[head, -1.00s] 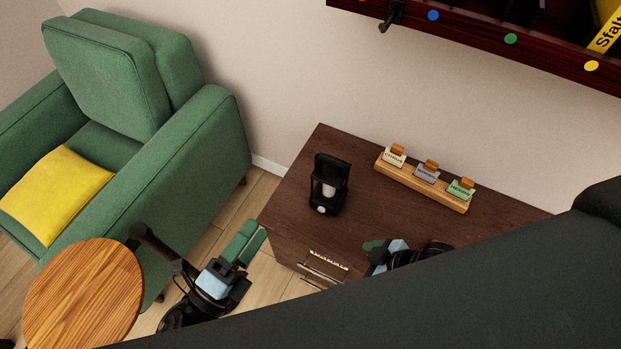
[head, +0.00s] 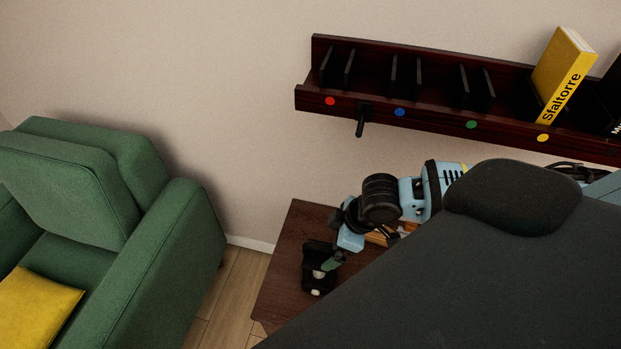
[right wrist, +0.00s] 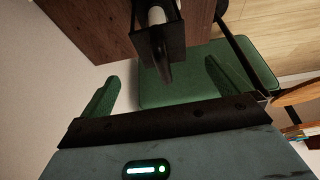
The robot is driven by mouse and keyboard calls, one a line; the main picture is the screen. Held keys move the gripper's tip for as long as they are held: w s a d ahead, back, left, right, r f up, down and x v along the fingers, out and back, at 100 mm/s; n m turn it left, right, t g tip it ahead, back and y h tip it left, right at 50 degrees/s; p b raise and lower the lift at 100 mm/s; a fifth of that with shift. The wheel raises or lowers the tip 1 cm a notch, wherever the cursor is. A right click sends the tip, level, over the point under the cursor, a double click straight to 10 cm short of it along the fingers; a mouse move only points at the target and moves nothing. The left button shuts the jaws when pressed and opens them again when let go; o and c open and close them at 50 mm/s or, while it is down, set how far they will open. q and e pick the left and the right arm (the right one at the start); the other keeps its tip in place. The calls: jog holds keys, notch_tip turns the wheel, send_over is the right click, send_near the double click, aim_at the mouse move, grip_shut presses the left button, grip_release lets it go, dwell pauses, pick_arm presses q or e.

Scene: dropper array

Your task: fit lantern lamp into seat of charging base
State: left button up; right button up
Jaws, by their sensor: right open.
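The black lantern lamp (head: 313,250) with a white inner cylinder stands on the dark wooden cabinet top, near its left end in the head view. My right gripper (head: 331,264) is at the lantern's right side and covers part of it. In the right wrist view the two green fingers of the right gripper (right wrist: 162,72) are spread apart. The lantern (right wrist: 172,42) shows at the top between them, beyond the fingertips, with nothing gripped. I cannot make out a separate charging base. My left gripper is out of view.
The cabinet top (head: 282,262) is clear left of the lantern. A dark red wall shelf (head: 430,112) with dividers, a hook (head: 362,120) and a yellow book (head: 563,75) hangs above. A green armchair (head: 150,255) with a yellow cushion (head: 35,315) stands at left.

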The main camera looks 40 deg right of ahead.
aim_at(323, 255)
jog(key=shift+s, duration=0.35)
jog(key=shift+a+f, duration=0.1)
jog(key=shift+f, duration=0.1)
jog(key=shift+x, duration=1.15)
jog(key=shift+b+x, duration=0.5)
jog(key=shift+x, duration=2)
jog(key=shift+w+r, duration=0.1)
jog(key=shift+w, duration=0.05)
jog(key=c, duration=2.1)
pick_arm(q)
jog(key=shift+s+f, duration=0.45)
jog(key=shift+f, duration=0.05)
pick_arm(e)
jog(key=shift+c, duration=0.2)
jog(key=shift+r, duration=0.1)
